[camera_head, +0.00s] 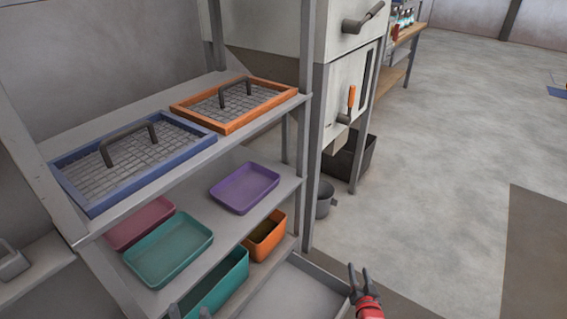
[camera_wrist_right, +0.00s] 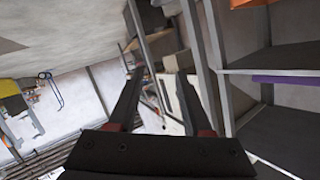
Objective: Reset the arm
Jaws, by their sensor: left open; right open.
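My right gripper (camera_head: 359,273) points up near the bottom of the head view, in front of the shelf rack. Its dark fingers are apart with nothing between them. In the right wrist view, the same gripper (camera_wrist_right: 160,78) shows two spread fingers and an empty gap. My left gripper (camera_head: 190,312) shows only as two separate grey tips at the bottom edge of the head view. The rest of it is cut off, and no held thing is visible there.
A shelf rack (camera_head: 232,140) bears a blue-framed sieve (camera_head: 80,200) and an orange-framed sieve (camera_head: 225,127). Below are a purple tray (camera_head: 245,188), a teal tray (camera_head: 168,250), a pink tray (camera_head: 140,222) and an orange bin (camera_head: 264,238). Open floor (camera_head: 450,150) lies right.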

